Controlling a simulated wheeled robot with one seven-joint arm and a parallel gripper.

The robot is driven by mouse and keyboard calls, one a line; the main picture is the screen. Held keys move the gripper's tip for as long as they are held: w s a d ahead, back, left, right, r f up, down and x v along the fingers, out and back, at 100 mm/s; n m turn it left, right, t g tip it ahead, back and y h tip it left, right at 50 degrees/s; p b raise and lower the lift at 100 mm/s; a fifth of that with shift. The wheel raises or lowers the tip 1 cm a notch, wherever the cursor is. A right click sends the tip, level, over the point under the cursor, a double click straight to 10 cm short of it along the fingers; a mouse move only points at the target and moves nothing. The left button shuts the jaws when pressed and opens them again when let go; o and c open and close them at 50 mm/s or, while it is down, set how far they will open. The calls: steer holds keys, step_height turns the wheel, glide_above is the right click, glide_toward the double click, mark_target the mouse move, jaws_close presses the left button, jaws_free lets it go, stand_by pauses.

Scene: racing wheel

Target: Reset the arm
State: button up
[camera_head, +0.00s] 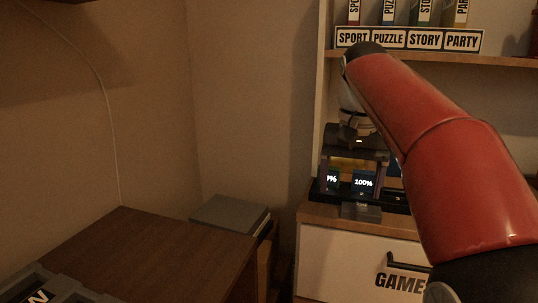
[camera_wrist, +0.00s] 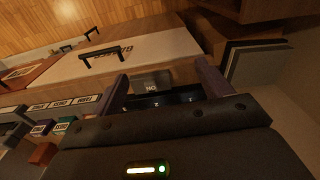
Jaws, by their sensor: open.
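My red arm reaches in from the right in the head view. My gripper (camera_head: 353,178) hangs below its end, over the top of the white drawer cabinet (camera_head: 330,262). It is open, with its two fingers well apart and no object held between them. In the wrist view my gripper (camera_wrist: 160,85) also shows its fingers spread. A black dock (camera_wrist: 172,100) lies beyond and between the fingers. In the head view the dock's small screens (camera_head: 363,183) read "100%" and part of another percentage. I cannot tell the exact gap between fingertips and dock.
A shelf (camera_head: 500,60) with SPORT, PUZZLE, STORY and PARTY labels (camera_head: 408,39) stands above and behind my gripper. The drawer has a black handle (camera_head: 408,263). A brown desk (camera_head: 150,250) and a grey box (camera_head: 230,212) are at left. Wall space left of the shelf is clear.

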steer(key=s+f+n+t, duration=0.3)
steer(key=s+f+t, duration=0.1)
steer(key=s+f, duration=1.5)
steer(key=shift+s+f+t, duration=0.3)
steer(key=shift+f+t, duration=0.1)
steer(key=shift+f, duration=0.25)
steer(key=shift+d, duration=0.1)
